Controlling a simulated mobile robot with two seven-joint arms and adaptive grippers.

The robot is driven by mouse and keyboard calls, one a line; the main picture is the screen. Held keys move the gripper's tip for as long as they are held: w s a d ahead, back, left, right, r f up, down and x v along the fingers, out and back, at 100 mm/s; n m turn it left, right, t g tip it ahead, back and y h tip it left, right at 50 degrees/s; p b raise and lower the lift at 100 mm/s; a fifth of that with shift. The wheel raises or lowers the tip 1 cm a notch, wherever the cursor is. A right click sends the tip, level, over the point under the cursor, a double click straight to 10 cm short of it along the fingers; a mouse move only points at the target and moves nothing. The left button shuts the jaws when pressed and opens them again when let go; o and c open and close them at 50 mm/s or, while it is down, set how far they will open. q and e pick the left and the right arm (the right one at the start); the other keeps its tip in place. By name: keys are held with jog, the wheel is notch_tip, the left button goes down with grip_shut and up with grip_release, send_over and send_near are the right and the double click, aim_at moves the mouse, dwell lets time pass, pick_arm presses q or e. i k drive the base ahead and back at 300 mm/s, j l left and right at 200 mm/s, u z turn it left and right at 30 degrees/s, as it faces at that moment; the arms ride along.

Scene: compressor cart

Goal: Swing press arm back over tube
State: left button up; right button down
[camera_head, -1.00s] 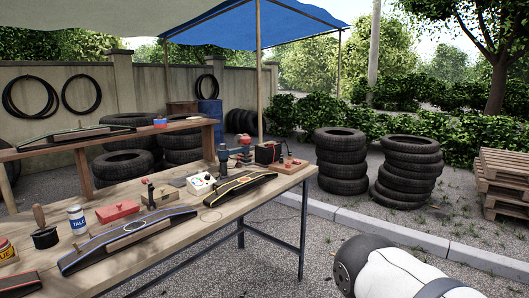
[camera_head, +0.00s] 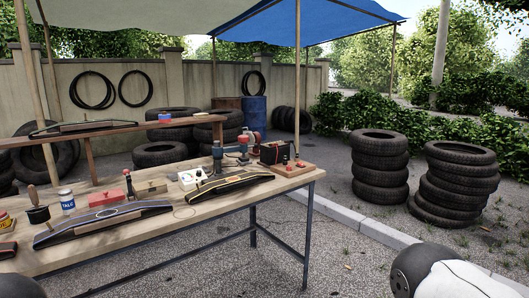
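Neither gripper shows. A white and black link of my own arm is at the bottom right, well away from the bench.
Tyre stacks (camera_head: 379,166) stand on gravel to the right, by a kerb (camera_head: 340,213). Gravel in front of the bench looks clear.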

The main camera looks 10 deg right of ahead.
aim_at(241, 148)
jog(key=l, duration=0.55)
jog(key=i+l+u, duration=0.15)
jog(key=i+l, duration=0.25)
jog(key=i, duration=0.25)
jog(key=i+l+u, duration=0.1)
jog(key=i+l, duration=0.35)
jog(key=i, duration=0.2)
jog(key=i+l+u, duration=0.15)
jog(key=i+l, duration=0.35)
jog(key=i, duration=0.1)
